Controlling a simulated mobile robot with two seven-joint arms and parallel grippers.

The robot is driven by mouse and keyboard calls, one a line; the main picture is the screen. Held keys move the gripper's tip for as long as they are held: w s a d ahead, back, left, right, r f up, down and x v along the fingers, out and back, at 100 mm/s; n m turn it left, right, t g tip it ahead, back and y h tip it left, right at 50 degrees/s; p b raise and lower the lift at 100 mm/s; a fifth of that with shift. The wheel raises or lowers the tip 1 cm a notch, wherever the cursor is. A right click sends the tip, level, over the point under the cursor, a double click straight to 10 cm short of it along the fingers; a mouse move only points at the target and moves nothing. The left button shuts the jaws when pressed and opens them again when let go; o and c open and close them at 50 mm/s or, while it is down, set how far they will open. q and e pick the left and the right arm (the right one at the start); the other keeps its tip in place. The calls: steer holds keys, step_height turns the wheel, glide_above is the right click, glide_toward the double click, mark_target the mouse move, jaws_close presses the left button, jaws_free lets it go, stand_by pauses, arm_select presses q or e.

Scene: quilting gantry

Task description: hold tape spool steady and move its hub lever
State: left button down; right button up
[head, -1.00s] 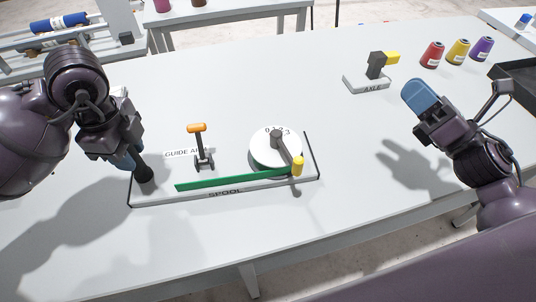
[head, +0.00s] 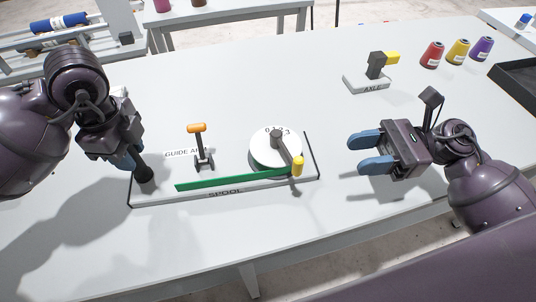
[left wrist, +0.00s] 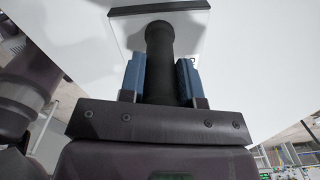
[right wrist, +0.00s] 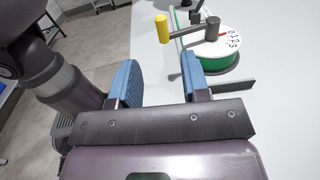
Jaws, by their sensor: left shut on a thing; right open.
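The tape spool (head: 262,152) is a white disc with numbers on top, with green tape (head: 225,181) running left from it. Its dark hub lever (head: 284,148) ends in a yellow knob (head: 298,166) at the front right. In the right wrist view the yellow knob (right wrist: 162,29) and spool (right wrist: 220,52) are ahead, beyond the fingers. My left gripper (left wrist: 160,80) is shut on a black upright post (left wrist: 160,50) at the left end of the spool's base plate (head: 150,203). My right gripper (head: 371,152) is open and empty, right of the spool and apart from the knob.
A guide arm with an orange handle (head: 197,128) stands left of the spool. An axle block (head: 367,82) with a yellow tip stands behind. Red (head: 432,54), yellow and purple thread cones and a black tray (head: 515,82) are at the back right. Table between spool and right gripper is clear.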

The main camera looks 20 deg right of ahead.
mark_target(299, 159)
steer(key=a, duration=0.3)
steer(key=w+a, duration=0.1)
steer(key=a, duration=0.7)
steer(key=shift+w+a+f, duration=0.1)
steer(key=shift+w+a, duration=0.05)
steer(key=shift+w, duration=0.1)
steer(key=shift+c, duration=0.2)
jaws_close()
